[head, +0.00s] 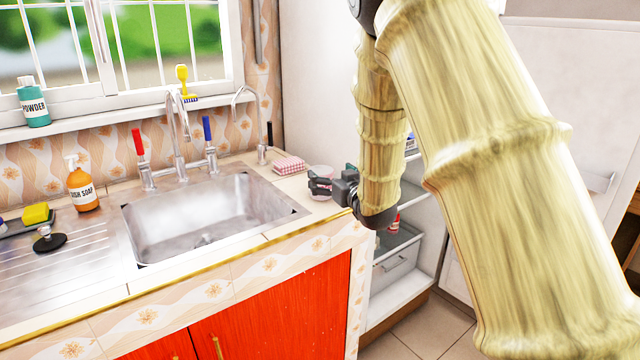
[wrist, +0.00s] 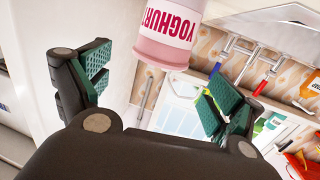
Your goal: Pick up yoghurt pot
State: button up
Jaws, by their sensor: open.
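The yoghurt pot (wrist: 172,35) is pink and white with red lettering. In the wrist view it is at the top centre, partly cut off by the frame edge. In the head view the pot (head: 320,171) stands on the counter at the right of the sink, partly hidden by my gripper (head: 332,182). In the wrist view my gripper (wrist: 158,88) is open, its green-padded fingers spread wide to the left and right. The pot lies ahead, between the lines of the fingers, and nothing is held.
The sink (head: 215,215) with its taps (head: 177,135) is left of the pot. A pink checked sponge or cloth (head: 288,164) lies close behind it. Open shelves (head: 400,290) are at the lower right.

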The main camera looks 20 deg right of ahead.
aim_at(321, 170)
jog(key=w, duration=0.3)
jog(key=w+f, duration=0.1)
jog(key=w, duration=0.1)
jog(key=shift+w+a+f, duration=0.1)
jog(key=shift+w+a, duration=0.2)
jog(key=shift+a, duration=0.1)
jog(key=shift+w, duration=0.35)
jog(key=c, duration=1.2)
jog(key=shift+c, duration=0.7)
